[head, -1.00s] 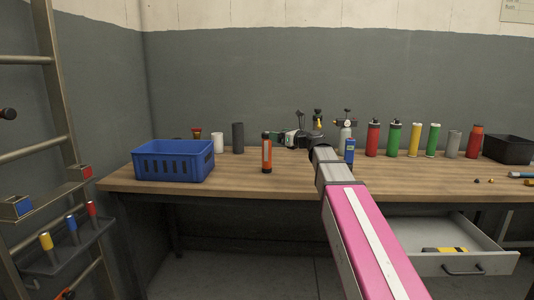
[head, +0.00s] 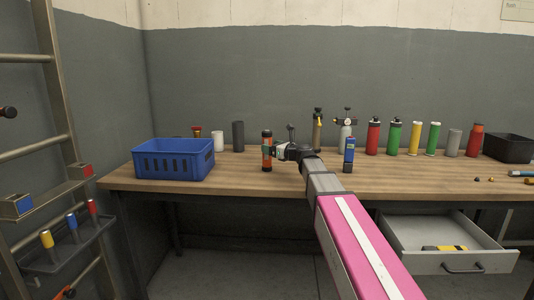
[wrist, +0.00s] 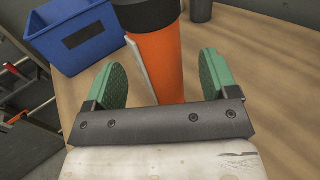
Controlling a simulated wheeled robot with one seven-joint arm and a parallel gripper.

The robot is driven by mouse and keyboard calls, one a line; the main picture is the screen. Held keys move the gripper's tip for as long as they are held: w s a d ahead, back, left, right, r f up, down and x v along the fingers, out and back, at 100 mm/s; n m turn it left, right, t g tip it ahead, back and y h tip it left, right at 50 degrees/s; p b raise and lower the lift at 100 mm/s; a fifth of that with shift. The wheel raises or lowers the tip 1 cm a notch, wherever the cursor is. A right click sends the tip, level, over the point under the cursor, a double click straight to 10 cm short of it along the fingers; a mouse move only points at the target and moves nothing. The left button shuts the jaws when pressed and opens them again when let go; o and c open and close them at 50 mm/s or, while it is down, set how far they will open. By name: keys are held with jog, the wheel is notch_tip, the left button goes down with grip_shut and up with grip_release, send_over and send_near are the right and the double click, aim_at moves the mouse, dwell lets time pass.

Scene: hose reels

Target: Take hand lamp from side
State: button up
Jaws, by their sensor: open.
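The hand lamp (head: 267,158) is an orange cylinder with dark ends, upright on the wooden bench to the right of the blue crate. In the wrist view its orange body (wrist: 164,62) stands between my two green finger pads, with a pale strip along its left side. My gripper (wrist: 158,78) is open around the lamp, with a visible gap on each side. In the head view my gripper (head: 275,152) reaches the lamp from the right, at about its middle height, and partly covers it. The lamp's base is hidden in the wrist view.
The blue crate (head: 172,175) stands close on the left. A dark grey cylinder (head: 238,136) and a white one (head: 217,141) stand behind. A blue object (head: 349,154) and several coloured cylinders stand to the right. An open drawer (head: 488,262) juts out below the bench (head: 225,180).

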jog(key=x, duration=0.3)
jog(key=c, duration=1.1)
jog(key=shift+r, duration=0.15)
